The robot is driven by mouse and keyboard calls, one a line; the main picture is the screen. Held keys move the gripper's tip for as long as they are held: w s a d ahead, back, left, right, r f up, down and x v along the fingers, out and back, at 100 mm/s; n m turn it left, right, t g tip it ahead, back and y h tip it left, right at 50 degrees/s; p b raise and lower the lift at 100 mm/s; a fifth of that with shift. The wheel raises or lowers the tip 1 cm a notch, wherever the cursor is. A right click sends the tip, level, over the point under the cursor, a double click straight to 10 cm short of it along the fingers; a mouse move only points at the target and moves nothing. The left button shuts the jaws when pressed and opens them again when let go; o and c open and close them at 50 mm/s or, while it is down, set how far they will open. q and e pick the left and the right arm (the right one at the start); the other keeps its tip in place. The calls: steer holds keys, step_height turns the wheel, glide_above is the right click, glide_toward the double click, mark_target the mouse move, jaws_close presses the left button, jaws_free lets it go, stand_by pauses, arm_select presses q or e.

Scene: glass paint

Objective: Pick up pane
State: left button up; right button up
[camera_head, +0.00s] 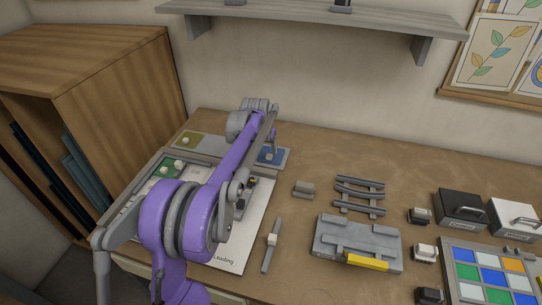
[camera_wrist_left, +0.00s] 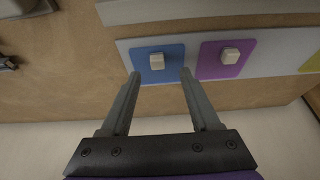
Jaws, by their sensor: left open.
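A blue square pane with a white knob (camera_wrist_left: 155,57) lies on a pale grey strip (camera_wrist_left: 123,47), and in the head view this blue pane (camera_head: 265,158) is at the strip's right end. A magenta pane with a white knob (camera_wrist_left: 214,68) lies beside it; my arm hides it in the head view. A yellowish pane (camera_wrist_left: 312,64) also shows in the head view (camera_head: 185,142). A green pane (camera_head: 160,172) lies nearer the front. My left gripper (camera_wrist_left: 158,74) is open and empty, with the blue pane seen between its fingertips and the knob apart from them. My right gripper is out of view.
A white sheet board (camera_head: 228,255) lies under my left arm. To the right are a grey fixture with a yellow bar (camera_head: 335,235), a slatted rack (camera_head: 358,197), small boxes (camera_head: 462,203) and a tray of coloured tiles (camera_head: 480,248). A shelf (camera_head: 310,15) overhangs the back.

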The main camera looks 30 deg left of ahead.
mark_target(269, 155)
arm_select(q)
steer(key=x, duration=0.5)
steer(key=shift+w+d, duration=0.15)
steer(key=shift+w, duration=0.05)
steer(key=shift+s, duration=0.1)
steer(key=shift+c, duration=0.3)
jaws_close()
